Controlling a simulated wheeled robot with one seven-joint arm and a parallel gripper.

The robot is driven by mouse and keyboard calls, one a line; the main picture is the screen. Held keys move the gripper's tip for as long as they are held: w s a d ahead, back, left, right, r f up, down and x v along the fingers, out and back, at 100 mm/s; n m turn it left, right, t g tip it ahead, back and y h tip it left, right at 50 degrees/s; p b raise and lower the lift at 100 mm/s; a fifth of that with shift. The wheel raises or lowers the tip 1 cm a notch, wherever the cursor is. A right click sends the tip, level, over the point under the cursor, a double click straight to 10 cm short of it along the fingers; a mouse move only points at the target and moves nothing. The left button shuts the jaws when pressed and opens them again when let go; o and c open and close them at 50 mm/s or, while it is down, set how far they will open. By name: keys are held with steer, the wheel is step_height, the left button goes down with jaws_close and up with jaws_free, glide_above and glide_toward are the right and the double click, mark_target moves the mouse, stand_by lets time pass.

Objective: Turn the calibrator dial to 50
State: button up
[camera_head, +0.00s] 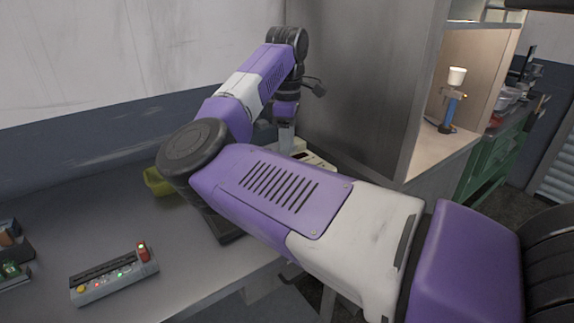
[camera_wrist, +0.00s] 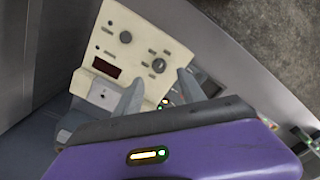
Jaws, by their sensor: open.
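The calibrator (camera_wrist: 137,49) is a cream panel with a dark red display (camera_wrist: 106,68), a round dark dial (camera_wrist: 159,65) and a smaller dark knob (camera_wrist: 125,37). Its markings are too small to read, so I cannot tell the dial's setting. My gripper (camera_wrist: 160,78) is open, and its two grey fingers point at the panel on either side below the dial. I cannot tell whether they touch the panel. In the head view, the calibrator (camera_head: 317,160) shows only partly behind my arm, with my gripper (camera_head: 286,140) above its left end.
A grey control box (camera_head: 113,275) with lit buttons lies at the front left of the bench (camera_head: 60,205). A yellow-green bin (camera_head: 157,182) stands behind my arm. A tall grey cabinet wall (camera_head: 365,85) rises close to the calibrator's right.

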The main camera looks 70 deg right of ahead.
steer(key=shift+f+p, duration=0.3)
steer(key=shift+f, duration=2.7)
jaws_close()
